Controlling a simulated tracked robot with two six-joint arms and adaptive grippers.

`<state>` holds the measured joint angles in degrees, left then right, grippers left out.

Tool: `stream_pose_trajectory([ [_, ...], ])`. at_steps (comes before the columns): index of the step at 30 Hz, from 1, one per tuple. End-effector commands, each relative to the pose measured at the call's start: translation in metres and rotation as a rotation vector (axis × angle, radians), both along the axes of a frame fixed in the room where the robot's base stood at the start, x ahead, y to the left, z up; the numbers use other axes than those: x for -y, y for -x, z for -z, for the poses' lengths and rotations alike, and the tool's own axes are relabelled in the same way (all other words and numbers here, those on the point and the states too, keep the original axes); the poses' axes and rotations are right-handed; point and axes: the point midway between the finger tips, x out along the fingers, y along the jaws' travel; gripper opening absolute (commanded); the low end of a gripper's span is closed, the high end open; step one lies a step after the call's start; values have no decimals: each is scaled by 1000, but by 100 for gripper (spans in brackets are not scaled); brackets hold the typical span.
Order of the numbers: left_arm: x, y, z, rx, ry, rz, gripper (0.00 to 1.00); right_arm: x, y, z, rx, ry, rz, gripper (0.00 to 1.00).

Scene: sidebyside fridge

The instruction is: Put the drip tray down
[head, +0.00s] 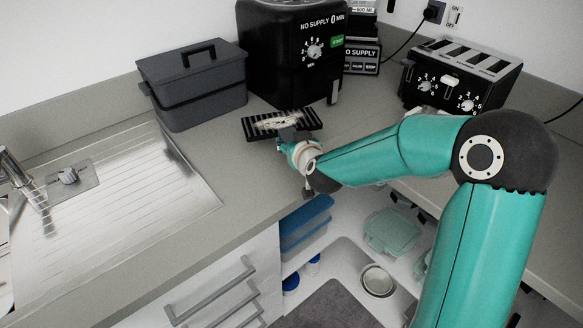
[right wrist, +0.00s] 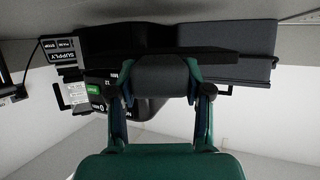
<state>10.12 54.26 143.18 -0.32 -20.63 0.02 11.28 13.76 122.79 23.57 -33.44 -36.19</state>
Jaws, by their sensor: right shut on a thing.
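The drip tray (head: 256,124) is a small black slatted tray with a pale patch on top. In the head view it is in front of the black coffee-type machine (head: 283,57), over the counter. My right gripper (head: 290,139) is at its near edge and shut on it. In the right wrist view the picture is upside down; the tray (right wrist: 150,57) shows as a dark flat band beyond the fingers of my right gripper (right wrist: 160,82). I cannot tell whether the tray touches the counter. My left gripper is not in view.
A dark grey lidded box (head: 195,90) stands left of the machine. A black toaster (head: 459,77) stands at the right. A metal sink drainer (head: 130,190) lies at the left. Open shelves with containers (head: 393,231) are below the counter. Bare counter (head: 215,150) lies left of the tray.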

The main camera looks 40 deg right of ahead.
Motion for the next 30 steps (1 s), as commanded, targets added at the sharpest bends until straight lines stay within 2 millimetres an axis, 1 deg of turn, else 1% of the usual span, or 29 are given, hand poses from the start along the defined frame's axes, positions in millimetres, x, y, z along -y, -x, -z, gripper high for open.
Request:
stream_pose_trajectory([
  [1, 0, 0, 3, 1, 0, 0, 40, 0, 0, 11, -1, 1, 0, 8],
  [3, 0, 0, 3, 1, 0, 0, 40, 0, 0, 18, 1, 0, -1, 8],
  [8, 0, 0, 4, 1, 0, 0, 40, 0, 0, 27, 2, 1, 0, 8],
  [15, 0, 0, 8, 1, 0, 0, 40, -1, 0, 60, -1, 0, -1, 8],
  [18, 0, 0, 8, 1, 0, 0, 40, -1, -1, 66, 2, 1, -2, 8],
  [24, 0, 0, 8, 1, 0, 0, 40, -1, -1, 67, 1, 0, -2, 8],
  [25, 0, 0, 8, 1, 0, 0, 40, -1, 0, 68, -2, -2, -3, 53],
  [29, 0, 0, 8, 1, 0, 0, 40, -2, 0, 68, -1, -1, -3, 74],
  [30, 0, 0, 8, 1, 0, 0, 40, -2, 0, 67, -1, -1, -3, 74],
])
